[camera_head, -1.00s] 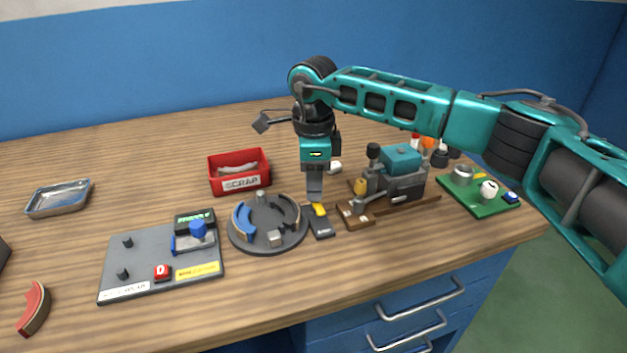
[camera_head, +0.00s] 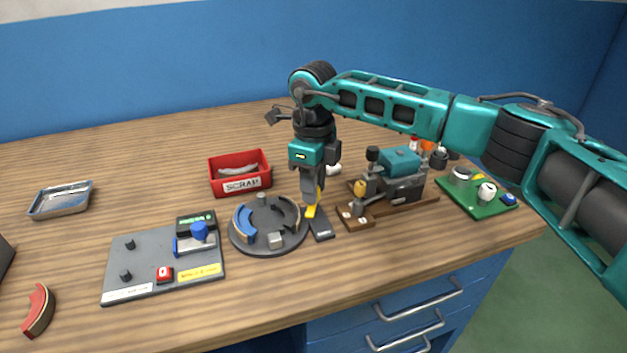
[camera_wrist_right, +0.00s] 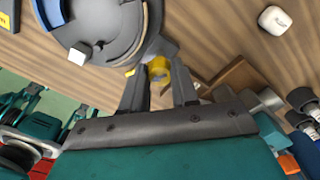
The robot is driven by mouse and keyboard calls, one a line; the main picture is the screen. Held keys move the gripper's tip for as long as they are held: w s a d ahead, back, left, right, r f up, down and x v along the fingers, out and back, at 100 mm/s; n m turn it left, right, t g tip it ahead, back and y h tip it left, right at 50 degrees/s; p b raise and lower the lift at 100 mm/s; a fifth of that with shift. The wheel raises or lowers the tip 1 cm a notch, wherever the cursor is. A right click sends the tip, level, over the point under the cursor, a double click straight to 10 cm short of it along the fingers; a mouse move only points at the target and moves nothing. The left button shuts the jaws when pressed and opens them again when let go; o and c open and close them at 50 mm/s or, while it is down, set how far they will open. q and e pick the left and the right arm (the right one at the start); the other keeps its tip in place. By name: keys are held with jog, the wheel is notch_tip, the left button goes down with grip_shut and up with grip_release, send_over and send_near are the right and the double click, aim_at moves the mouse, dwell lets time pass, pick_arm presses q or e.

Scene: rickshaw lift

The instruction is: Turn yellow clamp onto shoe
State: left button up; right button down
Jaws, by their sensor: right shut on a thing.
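The yellow clamp (camera_head: 311,211) sits on a dark block (camera_head: 321,229) at the right edge of the round grey plate (camera_head: 268,247). My right gripper (camera_head: 311,198) points down and is shut on the clamp. In the right wrist view the clamp (camera_wrist_right: 158,69) shows between the two fingers. A blue curved shoe (camera_head: 243,222) lies on the left of the plate. A tan-edged curved shoe (camera_head: 295,216) lies on its right, beside the clamp. Whether the clamp overlaps this shoe is hard to tell. My left gripper is out of view.
A red SCRAP bin (camera_head: 240,184) stands behind the plate. A grey fixture board (camera_head: 150,264) is to the left, with a loose red shoe (camera_head: 39,310) and a metal tray (camera_head: 61,200) beyond. A teal machine on a wooden base (camera_head: 400,204) stands close on the right.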

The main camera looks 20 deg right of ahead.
jog(key=m, duration=0.3)
jog(key=shift+r+m+p, duration=0.1)
jog(key=shift+m+p, duration=0.3)
jog(key=m+p, duration=0.1)
jog(key=m, duration=0.5)
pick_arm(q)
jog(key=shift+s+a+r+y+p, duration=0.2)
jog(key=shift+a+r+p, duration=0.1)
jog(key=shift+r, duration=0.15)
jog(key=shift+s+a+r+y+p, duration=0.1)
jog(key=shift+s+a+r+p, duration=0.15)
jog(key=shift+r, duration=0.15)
pick_arm(e)
jog(key=shift+m, duration=1.1)
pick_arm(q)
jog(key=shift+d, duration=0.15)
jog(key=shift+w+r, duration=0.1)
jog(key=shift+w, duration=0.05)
pick_arm(e)
jog(key=c, duration=0.9)
grip_release()
jog(key=shift+o, duration=0.2)
notch_tip(320, 180, up, 13)
